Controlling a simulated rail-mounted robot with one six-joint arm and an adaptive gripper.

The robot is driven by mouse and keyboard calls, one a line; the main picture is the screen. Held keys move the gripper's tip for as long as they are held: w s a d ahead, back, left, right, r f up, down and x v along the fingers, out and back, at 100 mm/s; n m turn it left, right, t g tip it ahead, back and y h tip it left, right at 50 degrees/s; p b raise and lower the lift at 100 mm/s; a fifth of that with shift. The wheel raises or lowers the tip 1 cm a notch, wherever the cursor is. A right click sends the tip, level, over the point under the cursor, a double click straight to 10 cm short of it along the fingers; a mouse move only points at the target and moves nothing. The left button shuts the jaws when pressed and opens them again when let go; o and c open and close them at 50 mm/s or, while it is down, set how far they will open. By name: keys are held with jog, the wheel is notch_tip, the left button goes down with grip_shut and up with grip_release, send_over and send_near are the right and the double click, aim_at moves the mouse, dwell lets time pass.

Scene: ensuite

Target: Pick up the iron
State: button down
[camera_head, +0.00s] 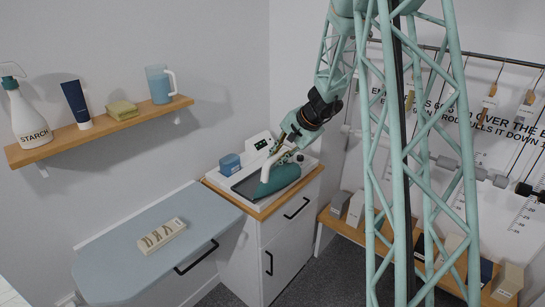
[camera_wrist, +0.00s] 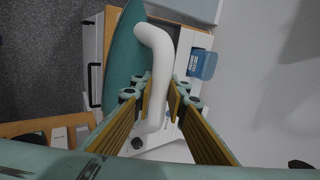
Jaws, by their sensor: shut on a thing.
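The iron (camera_head: 280,179) has a teal body and sits on the white-topped cabinet in the corner. In the wrist view its teal body (camera_wrist: 121,60) and its curved white handle (camera_wrist: 157,62) show clearly. My gripper (camera_head: 279,150) comes down on the iron from above. In the wrist view my gripper's yellow-lined fingers (camera_wrist: 161,100) are on both sides of the handle and shut on it. I cannot tell whether the iron's underside touches its dark rest.
A blue box (camera_head: 229,164) stands left of the iron, close by. A wall shelf (camera_head: 90,132) holds a starch bottle, a tube and a jug. A low shelf with boxes (camera_head: 355,209) is at right.

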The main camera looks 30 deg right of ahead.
jog(key=shift+s+a+r+b, duration=0.1)
jog(key=shift+s+b, duration=0.1)
jog(key=shift+s, duration=0.75)
jog(key=shift+s+a+r+b, duration=0.15)
jog(key=shift+s+b, duration=0.05)
jog(key=shift+s, duration=0.7)
jog(key=shift+s+a+r+b, duration=0.1)
jog(key=shift+s+b, duration=0.1)
jog(key=shift+s, duration=0.75)
jog(key=c, duration=3.1)
grip_release()
grip_shut()
